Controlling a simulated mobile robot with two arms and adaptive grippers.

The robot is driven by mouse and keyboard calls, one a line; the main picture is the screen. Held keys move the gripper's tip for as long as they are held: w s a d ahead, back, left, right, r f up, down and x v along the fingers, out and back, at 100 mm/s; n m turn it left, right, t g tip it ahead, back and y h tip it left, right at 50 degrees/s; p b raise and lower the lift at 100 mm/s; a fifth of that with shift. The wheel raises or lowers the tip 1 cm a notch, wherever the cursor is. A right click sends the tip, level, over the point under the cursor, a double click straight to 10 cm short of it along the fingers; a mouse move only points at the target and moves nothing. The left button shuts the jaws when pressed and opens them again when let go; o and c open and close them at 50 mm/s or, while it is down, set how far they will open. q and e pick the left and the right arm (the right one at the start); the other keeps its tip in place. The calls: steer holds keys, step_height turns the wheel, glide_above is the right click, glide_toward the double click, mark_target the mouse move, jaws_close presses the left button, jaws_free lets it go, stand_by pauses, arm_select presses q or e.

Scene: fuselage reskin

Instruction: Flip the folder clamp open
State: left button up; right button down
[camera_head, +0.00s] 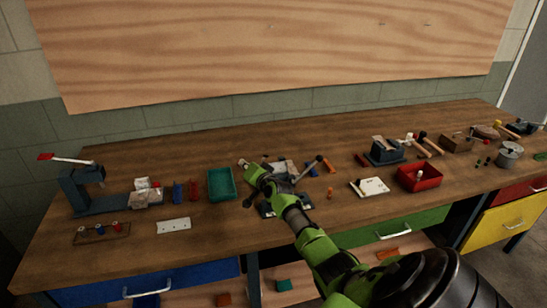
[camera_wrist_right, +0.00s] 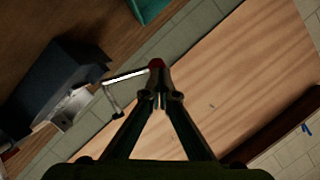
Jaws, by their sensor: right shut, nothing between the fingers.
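The folder (camera_head: 268,208) is a dark blue bench device at the middle of the workbench, partly hidden by my right arm. The right wrist view shows a dark blue body (camera_wrist_right: 55,80), which I take to be the folder. A thin pale clamp lever (camera_wrist_right: 127,75) with a red knob (camera_wrist_right: 157,64) reaches from it. My right gripper (camera_head: 248,168) is shut and empty, over the bench by the folder. In the wrist view its fingertips (camera_wrist_right: 161,100) appear close to the red knob; I cannot tell whether they touch it. My left gripper is not in view.
A teal tray (camera_head: 221,185) stands left of my right gripper. A press with a red-tipped lever (camera_head: 72,159) is at the far left. A red bin (camera_head: 419,183) and a white board (camera_head: 371,188) lie to the right. Bare bench shows behind the teal tray.

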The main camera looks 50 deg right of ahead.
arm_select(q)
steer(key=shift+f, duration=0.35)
arm_select(e)
steer(key=shift+w+a+f, duration=0.25)
steer(key=shift+a+f, duration=0.05)
steer(key=shift+f, duration=0.2)
